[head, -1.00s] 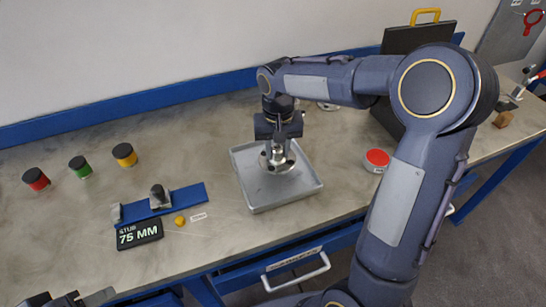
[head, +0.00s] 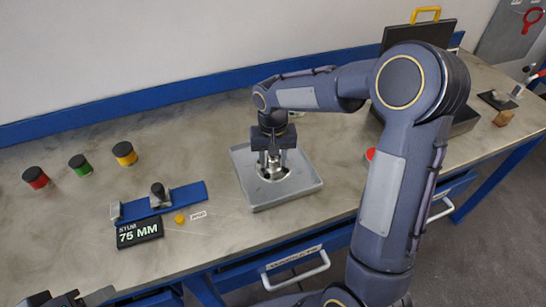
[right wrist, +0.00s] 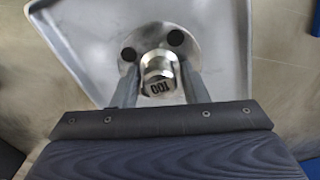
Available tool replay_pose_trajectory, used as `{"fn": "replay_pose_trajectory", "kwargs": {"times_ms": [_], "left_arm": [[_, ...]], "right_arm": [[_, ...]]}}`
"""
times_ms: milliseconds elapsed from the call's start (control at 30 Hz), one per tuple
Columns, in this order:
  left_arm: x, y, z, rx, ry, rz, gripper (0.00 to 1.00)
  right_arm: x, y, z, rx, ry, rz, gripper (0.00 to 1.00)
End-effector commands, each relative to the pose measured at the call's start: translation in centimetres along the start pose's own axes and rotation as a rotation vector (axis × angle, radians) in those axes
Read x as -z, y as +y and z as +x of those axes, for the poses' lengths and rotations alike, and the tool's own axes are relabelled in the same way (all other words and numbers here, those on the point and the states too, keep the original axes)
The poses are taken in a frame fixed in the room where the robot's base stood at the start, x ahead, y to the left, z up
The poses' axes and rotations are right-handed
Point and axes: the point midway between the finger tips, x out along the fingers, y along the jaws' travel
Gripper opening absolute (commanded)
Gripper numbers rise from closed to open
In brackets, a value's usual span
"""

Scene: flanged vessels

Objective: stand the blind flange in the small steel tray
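The blind flange (head: 272,174) is a shiny steel disc with dark bolt holes and a stub marked 100. It appears to sit flat, stub up, on the floor of the small steel tray (head: 295,190). The right wrist view shows the flange (right wrist: 205,48) inside the tray (right wrist: 90,75). My right gripper (head: 272,162) is over the flange, its fingers on both sides of the stub with narrow gaps visible. It is open, and it also shows in the right wrist view (right wrist: 160,78). My left gripper (head: 68,299) is only partly visible at the bottom left; its fingertips are unclear.
A blue fixture (head: 178,199) and a "STUB 75 MM" sign (head: 139,231) stand left of the tray, near a small yellow knob (head: 180,218). A dark case (head: 418,38) is at back right.

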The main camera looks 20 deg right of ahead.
Motion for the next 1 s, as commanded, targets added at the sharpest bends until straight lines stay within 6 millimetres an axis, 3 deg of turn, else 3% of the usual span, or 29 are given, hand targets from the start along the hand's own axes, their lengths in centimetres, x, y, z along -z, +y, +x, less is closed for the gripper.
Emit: {"fn": "replay_pose_trajectory", "kwargs": {"times_ms": [100, 467, 1000], "left_arm": [[0.0, 0.0, 0.0, 0.000, 0.000, 0.000, 0.50], [0.1, 0.1, -0.2, 0.000, 0.000, 0.000, 0.50], [0.2, 0.2, -0.4, 0.000, 0.000, 0.000, 0.50]], "right_arm": [[0.0, 0.0, 0.0, 0.000, 0.000, 0.000, 0.52], [0.1, 0.0, -0.9, 0.001, 0.003, 0.001, 0.52], [0.1, -0.1, -11.0, 0.001, 0.003, 0.000, 0.52]]}}
